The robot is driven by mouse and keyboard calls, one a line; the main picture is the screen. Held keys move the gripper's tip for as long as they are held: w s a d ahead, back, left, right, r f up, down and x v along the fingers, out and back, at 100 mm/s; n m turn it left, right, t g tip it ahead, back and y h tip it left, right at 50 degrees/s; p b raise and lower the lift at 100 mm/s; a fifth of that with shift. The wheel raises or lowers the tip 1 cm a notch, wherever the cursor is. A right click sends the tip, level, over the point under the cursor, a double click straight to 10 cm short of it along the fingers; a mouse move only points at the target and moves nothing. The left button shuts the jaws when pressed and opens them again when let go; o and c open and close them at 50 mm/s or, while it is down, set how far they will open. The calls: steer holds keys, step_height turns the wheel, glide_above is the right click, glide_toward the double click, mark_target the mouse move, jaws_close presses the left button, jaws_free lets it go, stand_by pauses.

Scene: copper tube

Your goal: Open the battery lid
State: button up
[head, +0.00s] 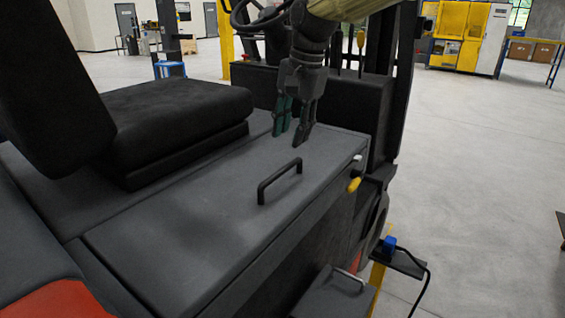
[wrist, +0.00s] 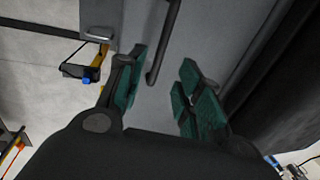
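The battery lid (head: 215,235) is a flat dark grey panel on the forklift beside the seat, and it lies closed. A black bar handle (head: 279,181) stands up from its middle. My gripper (head: 293,140) points down above the far part of the lid, behind the handle in the head view, and is apart from it. In the wrist view my gripper (wrist: 158,98) is open, with green pads on its fingers. The handle (wrist: 163,45) shows there beyond the fingertips, its near end in line with the gap between them. Nothing is held.
The black seat (head: 175,118) stands left of the lid, and the steering wheel (head: 262,12) is behind my gripper. A yellow knob (head: 354,184) sits at the lid's right edge. A blue plug (head: 389,243) with a black cable is lower right. Open floor (head: 480,170) lies to the right.

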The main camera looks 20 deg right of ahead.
mark_target(283, 169)
steer(key=f, duration=0.2)
steer(key=w+f, duration=0.1)
steer(key=f, duration=0.2)
steer(key=a+f, duration=0.1)
steer(key=f, duration=0.2)
steer(key=shift+w+a+f, duration=0.1)
steer(key=shift+w, duration=0.05)
steer(key=shift+w+f, duration=0.15)
steer(key=shift+f, duration=0.45)
jaws_close()
